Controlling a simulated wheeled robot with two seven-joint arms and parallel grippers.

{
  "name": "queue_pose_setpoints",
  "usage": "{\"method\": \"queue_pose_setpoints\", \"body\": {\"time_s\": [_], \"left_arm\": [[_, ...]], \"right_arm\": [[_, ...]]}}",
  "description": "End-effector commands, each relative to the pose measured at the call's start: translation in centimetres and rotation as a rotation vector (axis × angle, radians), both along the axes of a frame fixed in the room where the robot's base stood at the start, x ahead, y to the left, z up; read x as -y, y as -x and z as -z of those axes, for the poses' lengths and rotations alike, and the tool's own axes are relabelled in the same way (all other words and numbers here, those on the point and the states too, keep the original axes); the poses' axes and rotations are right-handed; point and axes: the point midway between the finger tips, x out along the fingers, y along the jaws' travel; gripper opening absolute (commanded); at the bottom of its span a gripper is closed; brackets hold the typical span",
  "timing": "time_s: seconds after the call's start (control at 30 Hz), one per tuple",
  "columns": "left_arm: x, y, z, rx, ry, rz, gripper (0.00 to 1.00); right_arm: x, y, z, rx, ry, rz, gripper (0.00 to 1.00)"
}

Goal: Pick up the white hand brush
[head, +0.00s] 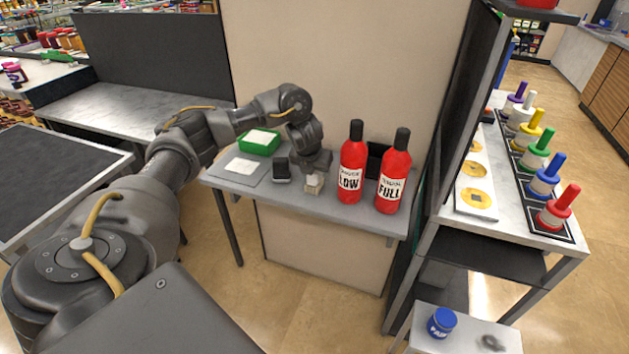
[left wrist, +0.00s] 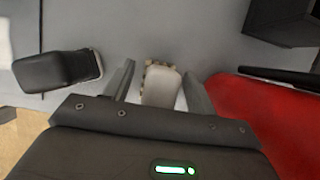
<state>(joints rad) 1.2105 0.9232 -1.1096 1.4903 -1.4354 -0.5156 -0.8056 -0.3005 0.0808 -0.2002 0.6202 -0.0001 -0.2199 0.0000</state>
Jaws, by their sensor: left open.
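The white hand brush (head: 313,185) rests on the small grey table, right below my left gripper (head: 314,172). The gripper partly hides it in the head view. In the left wrist view the brush (left wrist: 161,87) shows a pale rounded body with a beige, notched edge. It sits between the two spread fingers of my left gripper (left wrist: 160,82), with a gap visible on each side. The gripper points down, is open and holds nothing. My right gripper is not in view.
A black-topped brush (head: 282,171) lies just left of the gripper. Red bottles marked LOW (head: 350,178) and FULL (head: 392,182) stand close on the right. A black box (head: 376,155) is behind them. A green tray (head: 259,150) and grey mat (head: 229,175) are farther left.

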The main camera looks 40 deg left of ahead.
Motion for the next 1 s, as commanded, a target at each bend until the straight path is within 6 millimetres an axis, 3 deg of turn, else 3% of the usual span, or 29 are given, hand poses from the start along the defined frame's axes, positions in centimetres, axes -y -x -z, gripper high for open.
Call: {"method": "queue_pose_setpoints", "body": {"time_s": [0.1, 0.5, 0.8, 1.0], "left_arm": [[0.0, 0.0, -0.1, 0.000, 0.000, 0.000, 0.56], [0.0, 0.0, -0.1, 0.001, -0.001, 0.001, 0.07], [0.0, 0.0, -0.4, 0.002, -0.001, 0.001, 0.07], [0.0, -0.1, -2.7, 0.006, -0.001, 0.001, 0.07]], "right_arm": [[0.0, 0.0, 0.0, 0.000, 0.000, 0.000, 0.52], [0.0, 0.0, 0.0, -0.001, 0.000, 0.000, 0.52], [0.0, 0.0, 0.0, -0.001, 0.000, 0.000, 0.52], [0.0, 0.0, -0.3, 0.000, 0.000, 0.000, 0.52]]}}
